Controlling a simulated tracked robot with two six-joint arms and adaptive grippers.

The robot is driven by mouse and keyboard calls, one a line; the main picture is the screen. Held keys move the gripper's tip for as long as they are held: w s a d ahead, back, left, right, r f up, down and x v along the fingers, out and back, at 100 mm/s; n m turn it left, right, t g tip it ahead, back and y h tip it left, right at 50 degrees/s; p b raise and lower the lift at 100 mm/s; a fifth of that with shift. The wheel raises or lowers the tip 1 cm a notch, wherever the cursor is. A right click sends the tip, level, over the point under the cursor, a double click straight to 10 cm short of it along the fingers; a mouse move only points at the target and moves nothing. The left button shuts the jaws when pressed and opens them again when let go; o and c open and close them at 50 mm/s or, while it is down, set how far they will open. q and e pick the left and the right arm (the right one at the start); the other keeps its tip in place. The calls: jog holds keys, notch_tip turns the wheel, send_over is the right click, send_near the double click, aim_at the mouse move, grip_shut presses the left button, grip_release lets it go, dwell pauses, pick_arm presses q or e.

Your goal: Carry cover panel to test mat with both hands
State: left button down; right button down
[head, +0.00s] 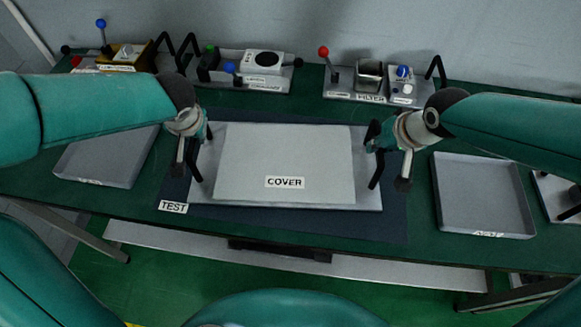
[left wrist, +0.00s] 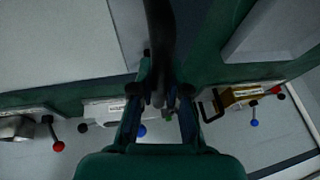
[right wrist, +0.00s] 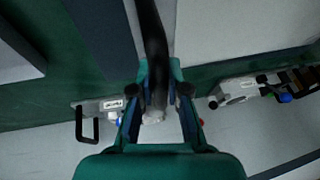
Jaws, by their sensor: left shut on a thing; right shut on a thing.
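The cover panel (head: 285,160) is a light grey plate with a raised middle, a label reading COVER, and a black handle at each side. It shows over the dark test mat (head: 395,222), whose label reads TEST. I cannot tell whether the panel touches the mat. My left gripper (head: 198,142) is shut on the panel's left handle, which also shows in the left wrist view (left wrist: 160,50). My right gripper (head: 378,144) is shut on the right handle, which also shows in the right wrist view (right wrist: 152,45). The panel looks about level.
A grey tray (head: 485,195) lies right of the mat and another tray (head: 105,160) lies left. Behind stand a FILTER unit (head: 378,88), a unit with a round black dial (head: 245,72) and a yellow unit (head: 125,57), with upright levers. The table's front edge is close to the mat.

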pick_arm(q)
jog(key=c, duration=1.6)
grip_release()
jog(key=shift+f, duration=0.35)
pick_arm(e)
jog(key=c, duration=1.6)
grip_release()
jog(key=shift+f, duration=0.35)
pick_arm(q)
jog(key=o, duration=0.4)
jog(key=shift+r, duration=0.15)
pick_arm(e)
jog(key=o, duration=0.4)
jog(key=shift+r, duration=0.15)
pick_arm(q)
jog(key=shift+o, duration=0.2)
pick_arm(e)
jog(key=shift+o, duration=0.2)
pick_arm(q)
jog(key=shift+r, duration=0.1)
pick_arm(e)
jog(key=shift+r, duration=0.15)
pick_arm(q)
jog(key=v, duration=1.1)
jog(key=shift+s+d+r, duration=0.2)
jog(key=shift+r, duration=0.1)
pick_arm(e)
jog(key=v, duration=1.1)
jog(key=shift+s+r, duration=0.2)
jog(key=shift+r, duration=0.05)
